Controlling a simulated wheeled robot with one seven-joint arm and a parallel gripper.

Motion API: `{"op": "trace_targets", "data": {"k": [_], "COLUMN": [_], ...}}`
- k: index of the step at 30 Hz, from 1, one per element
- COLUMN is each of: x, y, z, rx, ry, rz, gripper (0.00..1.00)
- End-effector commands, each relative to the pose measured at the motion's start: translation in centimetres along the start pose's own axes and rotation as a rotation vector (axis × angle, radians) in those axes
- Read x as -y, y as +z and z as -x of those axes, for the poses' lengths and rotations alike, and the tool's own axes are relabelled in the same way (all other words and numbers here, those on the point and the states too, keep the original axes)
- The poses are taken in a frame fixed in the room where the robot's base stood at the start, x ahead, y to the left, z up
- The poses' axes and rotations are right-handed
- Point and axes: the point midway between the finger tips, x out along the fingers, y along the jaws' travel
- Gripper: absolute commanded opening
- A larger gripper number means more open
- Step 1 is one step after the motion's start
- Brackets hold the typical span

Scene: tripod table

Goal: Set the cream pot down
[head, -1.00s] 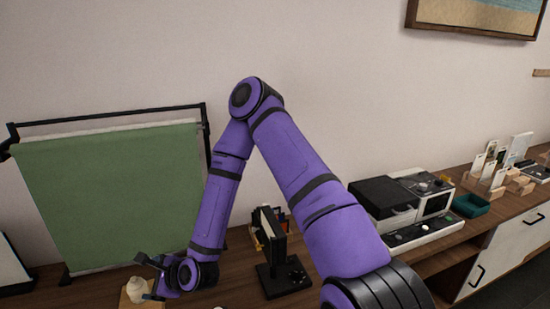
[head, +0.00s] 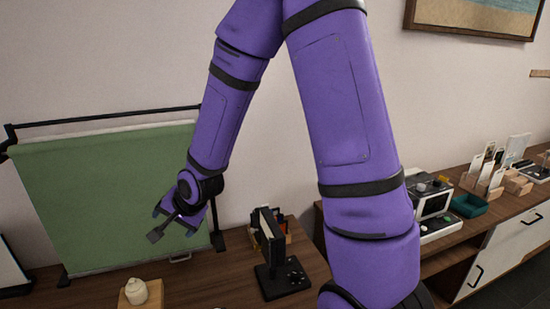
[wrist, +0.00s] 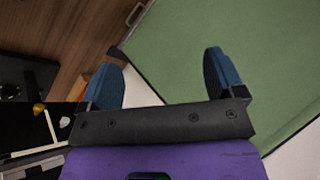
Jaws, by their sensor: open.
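The cream pot (head: 136,291) stands upright on a light wooden block (head: 155,299) at the bottom left of the head view. Its lower part is close to the picture's bottom edge. My gripper (head: 171,236) is open and empty, above and a little to the right of the pot, clearly apart from it. In the wrist view the two blue fingers of my gripper (wrist: 162,68) are spread, with nothing between them. The pot does not show in the wrist view.
A green backdrop (head: 110,200) on a black frame stands behind the pot. A black device on a stand (head: 271,250) is to the right on the wooden table (head: 205,285). A side cabinet (head: 500,245) with machines and a teal tray (head: 470,206) is farther right.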

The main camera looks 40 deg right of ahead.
Motion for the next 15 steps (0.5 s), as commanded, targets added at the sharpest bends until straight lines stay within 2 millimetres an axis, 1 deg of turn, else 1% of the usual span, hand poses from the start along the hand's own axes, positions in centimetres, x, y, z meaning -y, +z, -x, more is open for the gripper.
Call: {"op": "trace_targets", "data": {"k": [1,8,15], "x": [0.3,0.6,0.2], "y": [-0.4,-1.7,-2.1], "z": [1.4,7.3,14.0], "rx": [-0.016,-0.051,-0.068], "ry": [0.011,0.093,0.169], "rz": [0.044,0.243,0.423], "gripper": [0.88,0.88,0.88]}}
